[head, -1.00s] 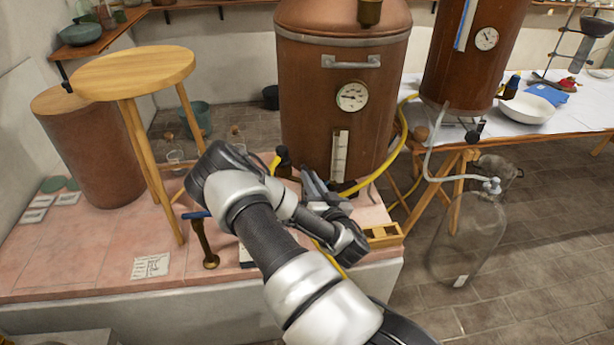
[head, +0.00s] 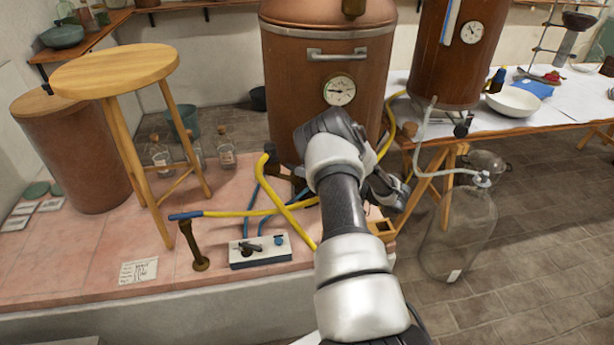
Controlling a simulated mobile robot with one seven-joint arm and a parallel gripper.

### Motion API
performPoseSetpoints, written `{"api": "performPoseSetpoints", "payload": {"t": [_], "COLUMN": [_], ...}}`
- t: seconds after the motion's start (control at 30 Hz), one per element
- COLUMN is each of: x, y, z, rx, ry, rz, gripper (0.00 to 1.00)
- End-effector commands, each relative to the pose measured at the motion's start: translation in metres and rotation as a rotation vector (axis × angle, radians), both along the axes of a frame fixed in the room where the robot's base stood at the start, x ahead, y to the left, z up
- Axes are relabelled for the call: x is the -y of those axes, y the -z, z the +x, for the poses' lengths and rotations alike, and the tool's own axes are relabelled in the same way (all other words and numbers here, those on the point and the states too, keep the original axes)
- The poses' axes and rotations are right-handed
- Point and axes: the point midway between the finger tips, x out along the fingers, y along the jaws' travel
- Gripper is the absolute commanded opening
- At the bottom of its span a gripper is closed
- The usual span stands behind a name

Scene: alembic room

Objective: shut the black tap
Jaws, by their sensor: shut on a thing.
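A white box (head: 262,260) with a dark base sits on the pink tiled platform. A black tap (head: 250,249) and a blue tap (head: 278,240) are on its top. I cannot tell from here whether the black tap is open or shut. My gripper (head: 389,190) is partly hidden behind my arm, to the right of the box and in front of the copper boiler's lower right side. It is apart from the black tap on the box. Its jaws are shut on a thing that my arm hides.
Yellow hoses (head: 240,213) and blue hoses cross the platform behind the box. A brass stand (head: 193,248), a wooden stool (head: 115,70) and the copper boiler (head: 325,75) surround it. A large glass bottle (head: 462,235) stands on the floor at right.

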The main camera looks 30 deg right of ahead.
Motion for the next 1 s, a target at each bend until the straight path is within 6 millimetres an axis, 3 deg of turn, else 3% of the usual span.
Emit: {"api": "performPoseSetpoints", "payload": {"t": [0.6, 0.63, 0.7, 1.0], "x": [-0.0008, -0.0008, -0.0007, 0.0010], "y": [-0.0027, -0.0027, -0.0023, -0.0003], "z": [0.0040, 0.0040, 0.0038, 0.0031], "rx": [0.007, 0.007, 0.006, 0.001], "ry": [-0.041, -0.041, -0.040, -0.034], "rz": [0.001, 0.001, 0.000, -0.001], "gripper": [0.00, 0.19, 0.31, 0.33]}}
